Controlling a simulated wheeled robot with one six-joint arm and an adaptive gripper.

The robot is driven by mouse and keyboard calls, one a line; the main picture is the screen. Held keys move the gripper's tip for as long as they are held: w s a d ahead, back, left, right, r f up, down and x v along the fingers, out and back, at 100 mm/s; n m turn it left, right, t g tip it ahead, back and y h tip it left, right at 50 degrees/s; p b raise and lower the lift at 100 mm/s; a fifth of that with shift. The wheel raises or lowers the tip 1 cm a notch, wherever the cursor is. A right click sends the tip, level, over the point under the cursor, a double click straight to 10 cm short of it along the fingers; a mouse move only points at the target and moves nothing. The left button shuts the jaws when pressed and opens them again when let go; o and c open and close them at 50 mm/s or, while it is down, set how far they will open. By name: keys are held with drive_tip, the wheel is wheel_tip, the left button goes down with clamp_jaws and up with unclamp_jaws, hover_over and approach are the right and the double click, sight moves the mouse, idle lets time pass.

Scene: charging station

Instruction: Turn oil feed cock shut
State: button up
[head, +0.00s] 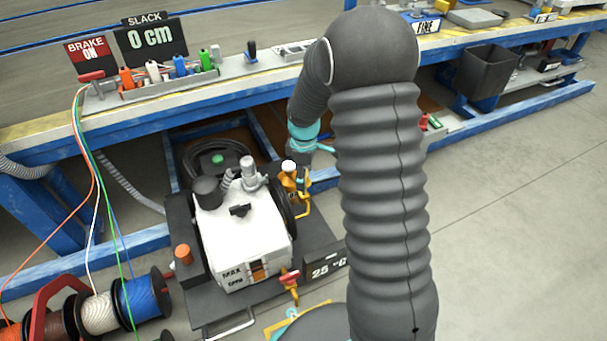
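The white machine (243,232) stands on a dark base in the lower middle of the head view. A brass fitting with a white knob and an amber part (289,183) stands at its right rear. A red-handled brass valve (289,279) sits at its front right corner. I cannot tell for sure which of the two is the oil feed cock. My gripper (302,162) points down right beside the brass fitting. My arm and the gripper's own body hide much of it, so contact and finger opening cannot be made out.
Coloured cable spools (140,297) stand at lower left. The floor at right is clear.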

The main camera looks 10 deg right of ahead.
drive_tip(key=m+p, duration=0.1)
drive_tip(key=m, duration=0.3)
drive_tip(key=shift+m, duration=0.4)
drive_tip(key=m+p, duration=0.1)
drive_tip(key=m, duration=0.4)
drive_tip(key=shift+m, duration=0.4)
drive_tip(key=o, duration=1.1)
drive_tip(key=shift+o, duration=0.2)
wheel_tip(320, 180, up, 12)
